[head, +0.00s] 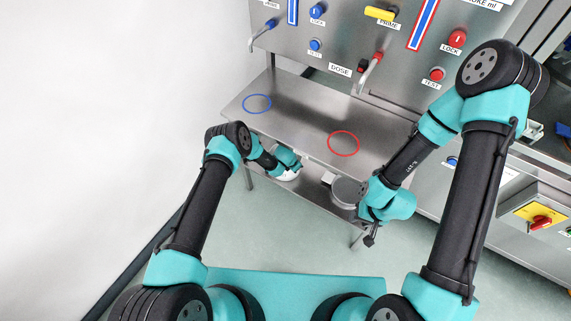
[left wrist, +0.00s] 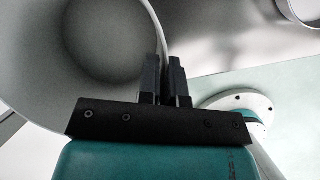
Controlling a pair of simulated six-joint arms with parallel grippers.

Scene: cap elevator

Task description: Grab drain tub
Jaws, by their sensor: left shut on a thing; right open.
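A white round tub, taken here as the drain tub (head: 289,176), is at the lower shelf under the steel table, mostly hidden by my left gripper (head: 296,166). In the left wrist view the tub (left wrist: 75,55) fills the upper left, open side facing the camera, and looks empty. My left gripper's two dark fingers (left wrist: 165,85) are shut on its rim, one on each side of the wall. My right gripper (head: 370,239) is open and empty, hanging at the front right of the table.
A grey metal pot (head: 344,192) stands on the lower shelf right of the tub; a metal rim also shows in the left wrist view (left wrist: 300,12). The steel tabletop (head: 300,120) above carries a blue ring (head: 257,94) and a red ring (head: 343,132). The floor in front is clear.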

